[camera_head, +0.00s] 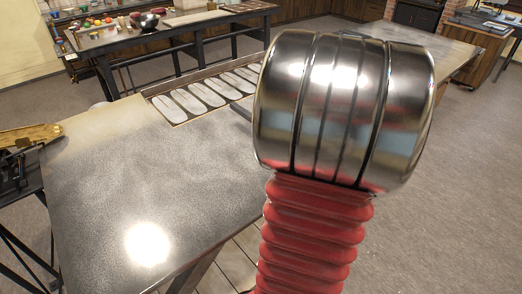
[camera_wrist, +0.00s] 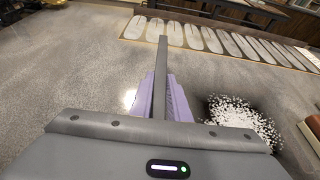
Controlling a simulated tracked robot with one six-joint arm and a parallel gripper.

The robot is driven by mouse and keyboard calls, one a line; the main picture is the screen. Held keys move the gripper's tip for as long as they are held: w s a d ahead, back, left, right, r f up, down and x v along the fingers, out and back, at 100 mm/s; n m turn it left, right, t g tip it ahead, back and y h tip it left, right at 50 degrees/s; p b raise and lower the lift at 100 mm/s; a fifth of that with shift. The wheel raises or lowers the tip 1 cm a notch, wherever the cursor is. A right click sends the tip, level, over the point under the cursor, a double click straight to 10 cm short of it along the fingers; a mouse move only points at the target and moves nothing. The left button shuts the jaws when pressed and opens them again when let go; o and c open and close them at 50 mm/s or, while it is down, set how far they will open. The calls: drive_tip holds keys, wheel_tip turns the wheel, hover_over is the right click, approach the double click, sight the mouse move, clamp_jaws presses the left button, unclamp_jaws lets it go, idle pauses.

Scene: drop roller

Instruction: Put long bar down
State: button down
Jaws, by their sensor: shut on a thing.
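The long bar (camera_wrist: 163,62) is a straight dark grey bar. In the wrist view it stands between the purple jaws of my gripper (camera_wrist: 161,97), which are shut on it, and its far end points toward the tray at the back. In the head view, my arm hides the gripper and most of the bar; only a short dark piece (camera_head: 241,112) shows left of my arm. The bar is over the grey speckled tabletop (camera_head: 110,190). I cannot tell whether it touches the surface.
A shallow tray (camera_head: 174,122) with several pale oval slots lies along the table's back edge; it also shows in the wrist view (camera_wrist: 128,27). A wooden piece (camera_head: 30,136) is at far left. Another table (camera_head: 190,18) stands behind. The table's left half is clear.

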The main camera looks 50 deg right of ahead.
drive_tip(key=shift+f, duration=2.95)
drive_tip(key=shift+f, duration=1.85)
drive_tip(key=shift+f, duration=0.1)
drive_tip(key=c, duration=1.7)
unclamp_jaws()
drive_tip(key=shift+f, duration=0.1)
drive_tip(key=shift+s, duration=0.1)
drive_tip(key=shift+s+r, duration=0.25)
drive_tip(key=shift+s, duration=0.05)
drive_tip(key=v, duration=1.1)
drive_tip(key=shift+s, duration=0.15)
